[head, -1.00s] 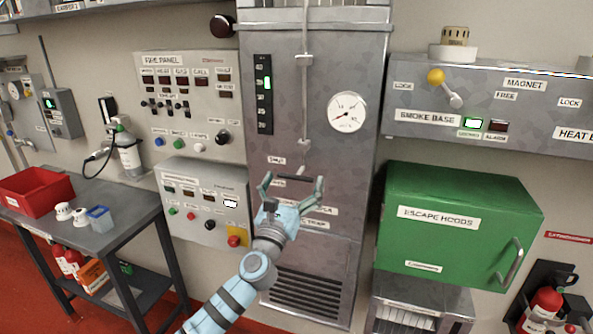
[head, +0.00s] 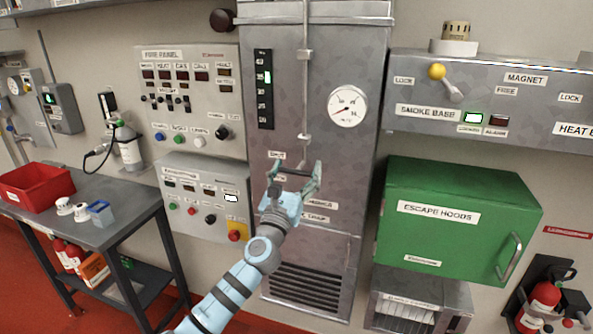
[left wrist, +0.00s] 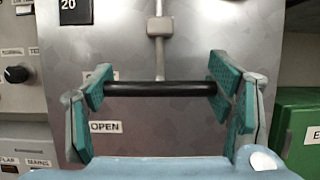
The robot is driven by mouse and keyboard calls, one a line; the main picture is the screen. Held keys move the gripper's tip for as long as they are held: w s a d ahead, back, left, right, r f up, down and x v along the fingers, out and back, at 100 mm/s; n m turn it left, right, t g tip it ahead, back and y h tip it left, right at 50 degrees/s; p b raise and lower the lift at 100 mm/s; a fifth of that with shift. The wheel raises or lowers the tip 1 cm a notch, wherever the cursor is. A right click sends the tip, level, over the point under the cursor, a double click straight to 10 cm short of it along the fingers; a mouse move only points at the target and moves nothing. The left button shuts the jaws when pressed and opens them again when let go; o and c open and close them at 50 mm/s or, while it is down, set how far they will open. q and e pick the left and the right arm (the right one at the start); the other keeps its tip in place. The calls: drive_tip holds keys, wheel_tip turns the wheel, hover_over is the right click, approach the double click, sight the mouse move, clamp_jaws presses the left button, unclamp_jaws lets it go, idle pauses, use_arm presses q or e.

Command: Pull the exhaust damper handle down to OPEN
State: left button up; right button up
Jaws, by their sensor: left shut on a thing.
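The exhaust damper handle is a black horizontal bar (left wrist: 160,89) on a thin vertical rod (left wrist: 159,55) in front of the grey metal cabinet (head: 345,190). My left gripper (head: 296,170) is at the bar. In the left wrist view its teal finger pads (left wrist: 160,92) press on the bar's two ends, so it is shut on the bar lengthwise. The bar lies level, above the OPEN label (left wrist: 104,127). A second label (left wrist: 98,74), partly covered by the left finger, sits about at the bar's height. My right gripper is out of view.
A green escape hoods box (head: 440,235) stands to the right, with the smoke base panel (head: 480,95) above it. Control panels (head: 190,100) are to the left. A round gauge (head: 347,105) is above and right of the gripper.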

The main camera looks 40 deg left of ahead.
use_arm(q)
wheel_tip(320, 180, down, 8)
drive_tip(key=b, duration=0.6)
drive_tip(key=o, duration=1.7)
drive_tip(key=shift+r, duration=0.2)
drive_tip(key=v, duration=1.2)
